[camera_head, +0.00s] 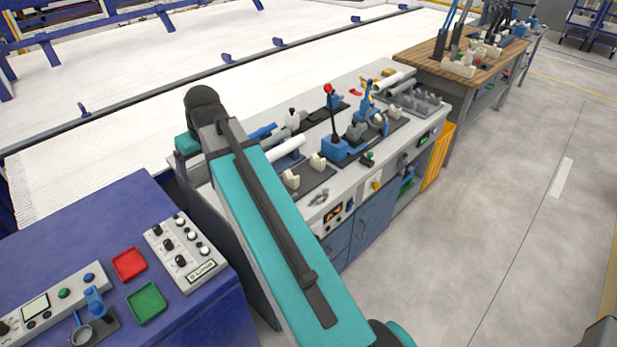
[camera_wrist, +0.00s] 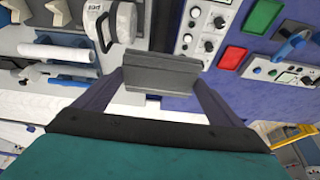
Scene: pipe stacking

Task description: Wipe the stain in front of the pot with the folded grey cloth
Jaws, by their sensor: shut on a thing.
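In the wrist view my gripper (camera_wrist: 160,80) has its two dark fingers on either side of a grey, layered, flat-faced piece, which looks like the folded grey cloth (camera_wrist: 160,68). The gripper is shut on it. A white rounded container with a dark handle (camera_wrist: 122,22), which may be the pot, stands just beyond the cloth, up and to the left. I cannot make out a stain in either view. In the head view my arm crosses the middle, and the gripper and cloth are hidden.
A blue bench holds a knob panel (camera_head: 184,250), a red tray (camera_head: 129,263) and a green tray (camera_head: 147,302). The grey workbench (camera_head: 330,205) carries tools, pipes and a red-knobbed lever (camera_head: 331,115). A wooden-topped bench (camera_head: 420,52) stands behind. The floor (camera_head: 500,190) at right is clear.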

